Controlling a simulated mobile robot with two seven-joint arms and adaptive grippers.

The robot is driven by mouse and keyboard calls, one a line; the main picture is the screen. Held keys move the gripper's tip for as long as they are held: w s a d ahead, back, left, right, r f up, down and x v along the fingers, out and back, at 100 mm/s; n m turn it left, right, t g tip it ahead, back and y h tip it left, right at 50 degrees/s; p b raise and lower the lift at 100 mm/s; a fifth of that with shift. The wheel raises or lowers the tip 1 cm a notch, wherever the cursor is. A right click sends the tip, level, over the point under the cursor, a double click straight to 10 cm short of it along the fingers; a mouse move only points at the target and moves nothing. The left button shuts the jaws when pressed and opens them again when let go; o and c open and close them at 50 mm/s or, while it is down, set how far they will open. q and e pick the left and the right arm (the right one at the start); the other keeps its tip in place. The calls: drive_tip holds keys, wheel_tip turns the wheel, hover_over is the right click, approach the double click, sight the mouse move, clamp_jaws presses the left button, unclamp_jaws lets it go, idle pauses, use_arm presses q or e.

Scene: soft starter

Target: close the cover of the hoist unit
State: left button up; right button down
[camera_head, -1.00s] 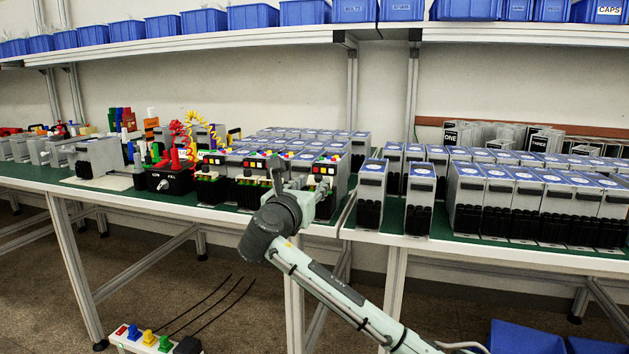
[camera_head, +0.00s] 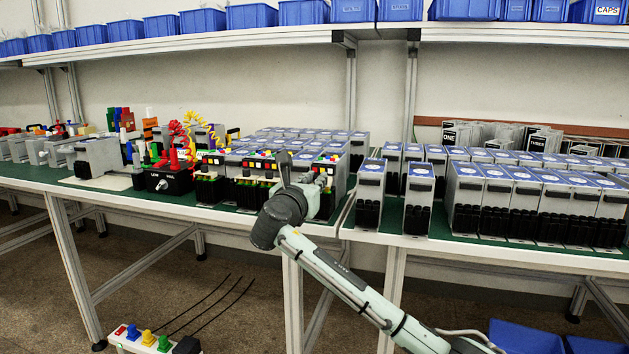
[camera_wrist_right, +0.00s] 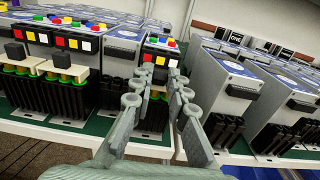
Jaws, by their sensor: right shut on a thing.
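Several grey units with coloured buttons stand in a row on the bench; I read no label that tells which one is the hoist unit. My right gripper (camera_head: 305,172) is at the front of the rightmost one (camera_head: 333,160). In the right wrist view this unit (camera_wrist_right: 160,50) shows red, yellow and white buttons above a dark lower front. The fingers of my right gripper (camera_wrist_right: 160,72) are in front of it, close to its button panel, and are shut on a part of it. The fingers hide that part, so I cannot tell the cover's angle. My left gripper is out of view.
Neighbouring button units (camera_wrist_right: 68,45) stand close on the left, with beige and green terminals on their fronts. Grey units with blue tops (camera_wrist_right: 228,85) stand close on the right across a narrow gap. Blue bins (camera_head: 253,16) line the shelf above.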

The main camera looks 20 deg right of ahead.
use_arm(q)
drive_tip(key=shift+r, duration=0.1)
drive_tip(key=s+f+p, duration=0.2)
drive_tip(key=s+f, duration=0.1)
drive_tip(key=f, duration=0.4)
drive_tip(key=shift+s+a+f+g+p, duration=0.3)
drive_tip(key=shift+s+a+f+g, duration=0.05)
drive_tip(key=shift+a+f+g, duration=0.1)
use_arm(e)
drive_tip(key=shift+w+d+r+g+y, duration=0.15)
drive_tip(key=shift+w+d+g+y, duration=0.1)
drive_tip(key=shift+g+y, duration=0.7)
drive_tip(key=shift+w+d+r+g+y, duration=0.15)
drive_tip(key=shift+w+g+y, duration=0.25)
drive_tip(key=shift+g, duration=0.9)
drive_tip(key=shift+w+d+r+g+y, duration=0.15)
drive_tip(key=shift+g+y, duration=0.7)
drive_tip(key=shift+g, duration=0.3)
drive_tip(key=c, duration=1.5)
unclamp_jaws()
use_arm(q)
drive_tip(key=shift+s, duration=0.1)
use_arm(e)
drive_tip(key=shift+r, duration=0.1)
